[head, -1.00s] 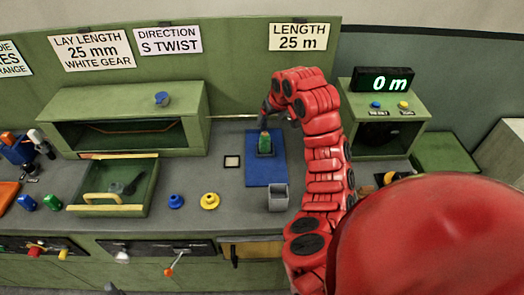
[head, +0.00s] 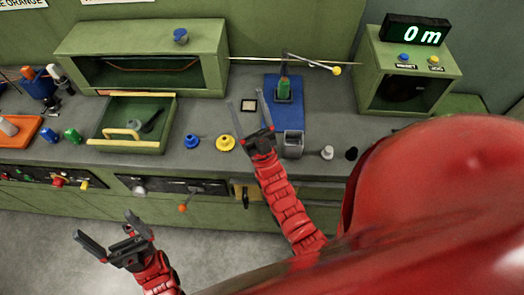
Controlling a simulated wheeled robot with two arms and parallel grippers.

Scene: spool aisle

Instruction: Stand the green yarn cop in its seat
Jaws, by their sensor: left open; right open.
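A green cop with a brownish tip (head: 284,88) stands upright on the blue base (head: 269,120) toward the back of the bench. Its foot is too small to make out, so I cannot tell how deep it sits. My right gripper (head: 248,104) is open and empty, in front and to the left of the cop, apart from it. My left gripper (head: 102,226) is open and empty, low in front of the bench over the floor.
A grey square cup (head: 293,144) stands at the blue base's front. A yellow knob (head: 225,143) and blue knob (head: 192,141) are left of it. A green tray (head: 158,147) is further left. A thin rod with a yellow ball (head: 337,71) is behind the cop.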

